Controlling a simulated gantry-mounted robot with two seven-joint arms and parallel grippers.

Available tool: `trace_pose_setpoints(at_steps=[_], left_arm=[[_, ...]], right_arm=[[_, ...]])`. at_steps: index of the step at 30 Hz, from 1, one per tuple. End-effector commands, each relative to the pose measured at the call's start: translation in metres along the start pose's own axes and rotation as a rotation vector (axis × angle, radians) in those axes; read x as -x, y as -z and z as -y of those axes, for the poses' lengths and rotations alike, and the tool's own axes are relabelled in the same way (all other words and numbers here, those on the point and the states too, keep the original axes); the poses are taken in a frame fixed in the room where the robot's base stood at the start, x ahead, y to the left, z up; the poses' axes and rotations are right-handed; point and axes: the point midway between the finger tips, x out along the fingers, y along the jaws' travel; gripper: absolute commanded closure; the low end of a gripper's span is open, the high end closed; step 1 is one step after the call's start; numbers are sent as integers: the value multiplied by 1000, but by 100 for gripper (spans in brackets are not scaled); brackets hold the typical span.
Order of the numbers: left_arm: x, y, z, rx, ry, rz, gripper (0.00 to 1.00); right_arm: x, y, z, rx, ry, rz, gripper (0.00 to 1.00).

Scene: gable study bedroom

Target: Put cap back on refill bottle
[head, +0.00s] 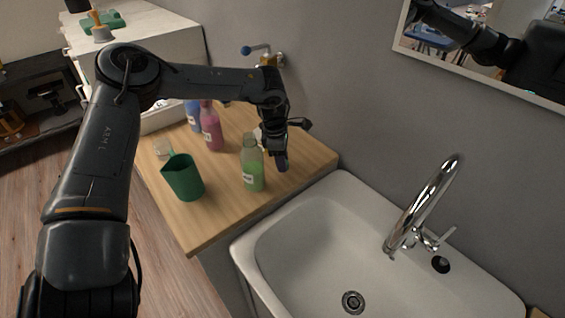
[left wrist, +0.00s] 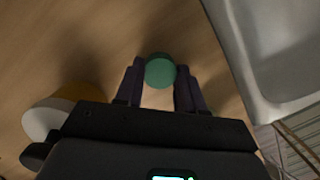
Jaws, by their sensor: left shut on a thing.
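The refill bottle (head: 253,172) is clear with green liquid and a white label. It stands upright on the wooden counter (head: 225,215) near the sink, and no cap shows on its neck. My left gripper (head: 281,162) is just right of the bottle, pointing down close to the counter. In the left wrist view the fingers of my left gripper (left wrist: 159,78) are shut on a round green cap (left wrist: 160,71). The cap is hidden in the head view. My right gripper is not in view.
A white and amber object (left wrist: 48,115) is near my left gripper. The sink (head: 300,240) lies right.

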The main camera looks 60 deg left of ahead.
Motion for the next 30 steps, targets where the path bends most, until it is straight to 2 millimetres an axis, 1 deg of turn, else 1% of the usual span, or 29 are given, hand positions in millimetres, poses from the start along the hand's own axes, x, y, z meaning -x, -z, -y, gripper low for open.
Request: trace_pose_setpoints(at_steps=[5,8,15,21,25,30], left_arm=[[11,-3,0,-1,-1,2,90],[26,-5,-1,-2,-4,2,90],[67,-11,-1,-1,-4,1,90],[91,-14,0,-1,-2,0,90],[97,-15,0,0,-1,0,90],[99,-15,0,0,0,0,90]], right_arm=[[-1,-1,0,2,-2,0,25],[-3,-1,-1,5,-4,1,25],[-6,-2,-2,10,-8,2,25],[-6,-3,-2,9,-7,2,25],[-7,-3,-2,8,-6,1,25],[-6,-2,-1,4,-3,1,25]])
